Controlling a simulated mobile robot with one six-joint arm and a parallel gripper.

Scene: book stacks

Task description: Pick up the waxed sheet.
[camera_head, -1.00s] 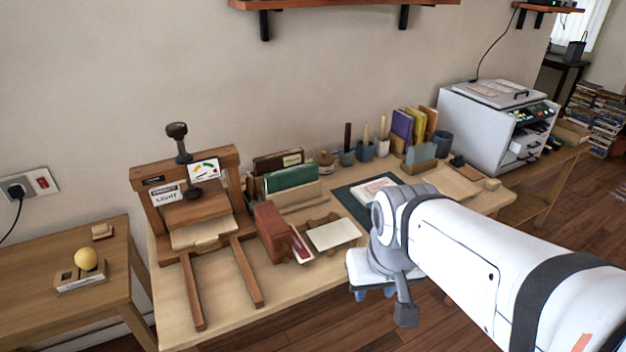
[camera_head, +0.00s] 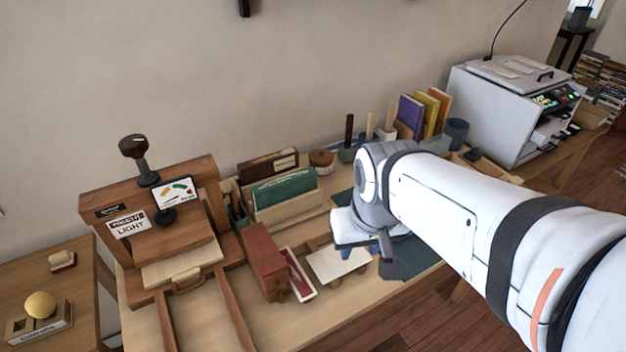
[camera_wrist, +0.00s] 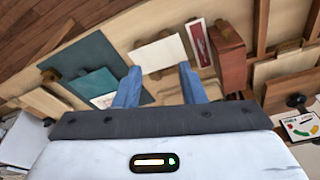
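A pale cream sheet (camera_head: 338,264), which looks like the waxed sheet, lies flat on a small wooden stand at the bench's front edge. It also shows in the wrist view (camera_wrist: 158,54), above and between the fingers. My gripper (camera_wrist: 160,70) has two blue fingers spread apart with nothing between them. The fingertips appear short of the sheet's near edge; their height above it is hard to tell. In the head view my wrist is just right of the sheet, and the fingers are mostly hidden.
Left of the sheet are a red-and-white packet (camera_head: 299,274) and a reddish-brown box (camera_head: 264,262). A wooden press (camera_head: 160,205) stands farther left. A dark green mat (camera_wrist: 83,58) bears a teal board (camera_wrist: 97,83). Folders (camera_head: 285,193) stand behind.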

